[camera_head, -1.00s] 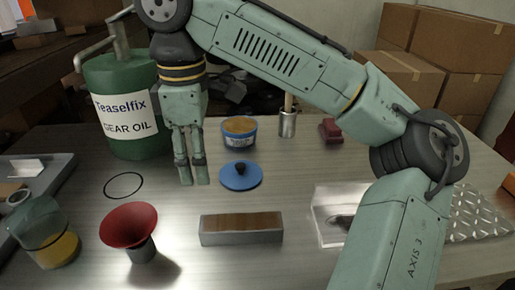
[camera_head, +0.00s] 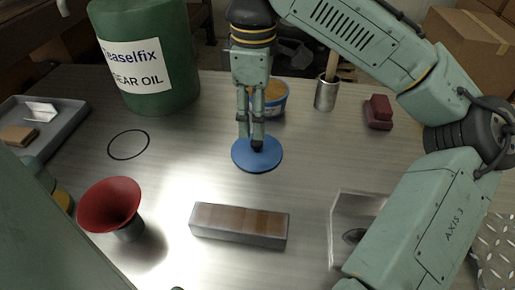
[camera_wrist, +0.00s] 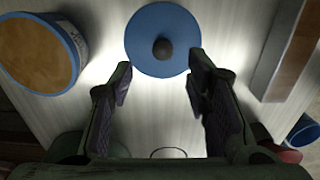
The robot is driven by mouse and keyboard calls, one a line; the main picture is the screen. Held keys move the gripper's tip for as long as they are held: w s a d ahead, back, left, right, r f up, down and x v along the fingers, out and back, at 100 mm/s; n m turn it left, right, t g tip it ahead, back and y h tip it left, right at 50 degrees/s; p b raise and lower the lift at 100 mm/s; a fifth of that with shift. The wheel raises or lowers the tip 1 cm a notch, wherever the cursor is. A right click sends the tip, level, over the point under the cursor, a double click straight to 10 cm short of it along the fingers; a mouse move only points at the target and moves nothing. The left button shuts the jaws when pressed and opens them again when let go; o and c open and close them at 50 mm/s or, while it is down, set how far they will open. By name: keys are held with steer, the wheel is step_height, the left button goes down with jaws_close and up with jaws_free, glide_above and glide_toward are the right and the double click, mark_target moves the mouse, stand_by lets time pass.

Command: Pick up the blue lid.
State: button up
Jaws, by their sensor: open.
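The blue lid (camera_head: 268,163) is a flat round disc with a dark knob, lying on the metal table near the middle of the head view. In the wrist view the lid (camera_wrist: 145,30) is at top centre, with its knob (camera_wrist: 163,48) facing the camera. My gripper (camera_head: 250,142) points down at the lid, its fingertips overlapping the lid's far part and knob in the head view. In the wrist view my gripper (camera_wrist: 161,75) has its two fingers spread wide and empty, with the knob just beyond the gap between the tips. Exact height above the lid is unclear.
A blue tub with brown contents (camera_head: 276,98) stands close behind my gripper. A long block (camera_head: 239,224) lies in front, a red funnel (camera_head: 110,203) front left. A green oil drum (camera_head: 150,85), a metal cup (camera_head: 326,95) and a dark red block (camera_head: 378,112) stand around.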

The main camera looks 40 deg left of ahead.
mark_target(257, 141)
steer(key=f, duration=0.4)
steer(key=shift+s+d+f+p, duration=0.1)
steer(key=shift+d+f+p, duration=0.05)
steer(key=shift+d+p, duration=0.2)
steer(key=shift+f, duration=0.5)
steer(key=c, duration=1)
